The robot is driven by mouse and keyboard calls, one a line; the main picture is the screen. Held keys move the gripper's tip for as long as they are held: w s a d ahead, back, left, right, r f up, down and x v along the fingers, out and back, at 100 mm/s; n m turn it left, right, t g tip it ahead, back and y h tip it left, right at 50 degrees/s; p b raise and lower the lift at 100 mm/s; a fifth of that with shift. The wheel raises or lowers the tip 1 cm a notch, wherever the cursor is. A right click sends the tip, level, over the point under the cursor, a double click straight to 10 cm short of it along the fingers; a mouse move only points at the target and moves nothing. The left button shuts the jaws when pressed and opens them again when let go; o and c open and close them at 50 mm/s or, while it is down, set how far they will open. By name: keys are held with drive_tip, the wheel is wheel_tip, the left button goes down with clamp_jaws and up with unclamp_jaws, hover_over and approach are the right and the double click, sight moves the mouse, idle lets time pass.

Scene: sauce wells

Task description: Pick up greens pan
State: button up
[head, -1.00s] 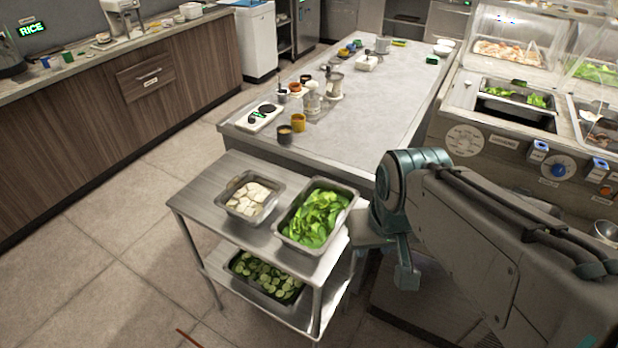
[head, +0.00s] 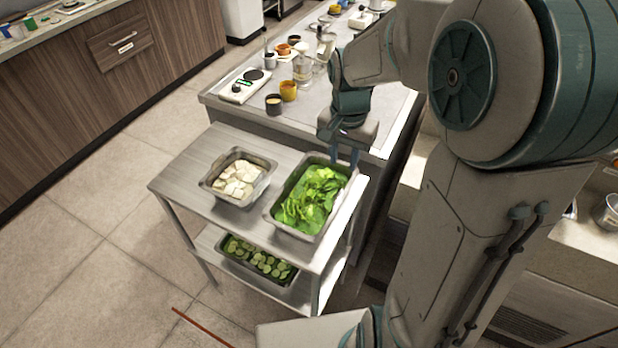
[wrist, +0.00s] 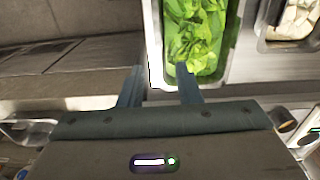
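The greens pan (head: 290,231), a steel pan full of bright green leaves, sits on the right of the cart's top shelf. It also shows in the wrist view (wrist: 153,45), at the top centre. My gripper (head: 344,159) is at the pan's far right corner, pointing down. In the wrist view its fingers (wrist: 158,78) are spread apart, with the pan's side wall in line between them. One finger overlaps the leaves and the other is outside the pan. I cannot tell whether either finger touches the wall.
A pan of white pieces (head: 211,194) stands to the left on the steel cart (head: 180,180). A pan of cucumber slices (head: 287,283) is on the lower shelf. The counter (head: 386,135) with cups and a scale (head: 240,92) lies behind. Floor is clear at left.

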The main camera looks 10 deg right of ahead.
sight(338, 195)
drive_tip(key=f, duration=0.8)
drive_tip(key=shift+w+f, duration=0.25)
drive_tip(key=shift+f, duration=0.05)
drive_tip(key=f, duration=0.4)
drive_tip(key=shift+s+a+f+p, duration=0.15)
drive_tip(key=shift+s+f+p, duration=0.05)
drive_tip(key=shift+s+p, duration=0.1)
drive_tip(key=shift+f, duration=0.7)
clamp_jaws()
